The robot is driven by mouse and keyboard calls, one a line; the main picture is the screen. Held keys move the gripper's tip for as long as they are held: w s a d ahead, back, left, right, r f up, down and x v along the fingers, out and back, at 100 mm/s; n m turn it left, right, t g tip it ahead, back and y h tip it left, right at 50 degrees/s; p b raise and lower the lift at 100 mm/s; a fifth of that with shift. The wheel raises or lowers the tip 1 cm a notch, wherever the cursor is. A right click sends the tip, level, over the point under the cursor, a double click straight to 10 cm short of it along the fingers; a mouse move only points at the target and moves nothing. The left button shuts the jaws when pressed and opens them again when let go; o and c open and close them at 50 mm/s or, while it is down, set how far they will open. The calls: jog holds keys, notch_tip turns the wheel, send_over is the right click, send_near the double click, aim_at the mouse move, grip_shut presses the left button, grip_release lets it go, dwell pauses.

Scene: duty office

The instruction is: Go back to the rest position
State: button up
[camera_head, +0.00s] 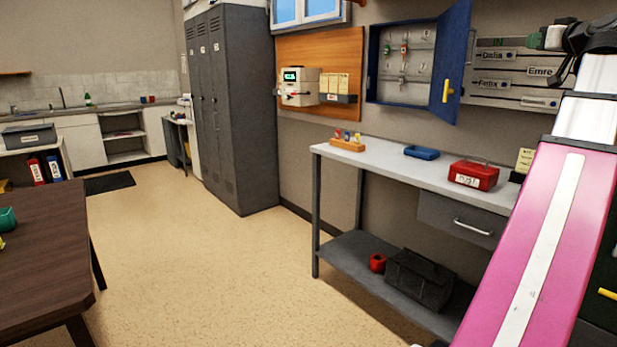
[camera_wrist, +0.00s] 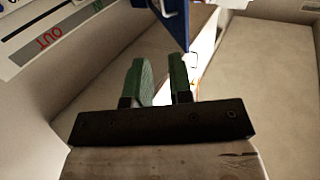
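My gripper (camera_wrist: 162,75) shows in the wrist view with two green fingers. They stand apart with a clear gap, and nothing is held between them. A blue panel edge (camera_wrist: 172,22) is beyond the fingertips, probably the key cabinet's door. In the head view my pink arm rises on the right, and its wrist end is near the upper right corner, by the name-labelled board (camera_head: 505,72). The blue key cabinet (camera_head: 375,65) hangs on the wall with its door (camera_head: 450,62) swung open to the right. Several keys (camera_head: 403,50) hang inside.
Below the cabinet, a workbench (camera_head: 385,165) holds a red box (camera_head: 474,175), a blue tray (camera_head: 422,153) and a wooden holder (camera_head: 347,145). Grey lockers (camera_head: 232,110) stand left of it. A dark table (camera_head: 45,260) is at the lower left. The floor (camera_head: 200,270) between is clear.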

jog(key=w+a+f+m+g, duration=0.1)
jog(key=w+a+f+g, duration=0.35)
jog(key=f, duration=1.05)
jog(key=w+a+f+m+g, duration=0.1)
jog(key=w+a+f, duration=0.5)
jog(key=f, duration=0.8)
jog(key=w+a+f+g, duration=0.35)
jog(key=a+f, duration=0.35)
jog(key=f, duration=0.8)
jog(key=s+a+f+g, duration=0.2)
jog(key=a+f, duration=0.4)
jog(key=f, duration=0.4)
jog(key=s+a+f+g, duration=0.2)
jog(key=a+f, duration=0.4)
jog(key=f, duration=0.4)
jog(key=s+a+f+g+h, duration=0.1)
jog(key=s+a+f+g, duration=0.1)
jog(key=s+a+f, duration=0.3)
jog(key=s+a+f+g+h, duration=0.1)
jog(key=s+a+f, duration=0.4)
jog(key=f, duration=0.7)
jog(key=shift+s+a+g+h, duration=0.2)
jog(key=shift+s+g+h, duration=0.1)
jog(key=shift+s+g, duration=0.65)
jog(key=shift+f, duration=0.1)
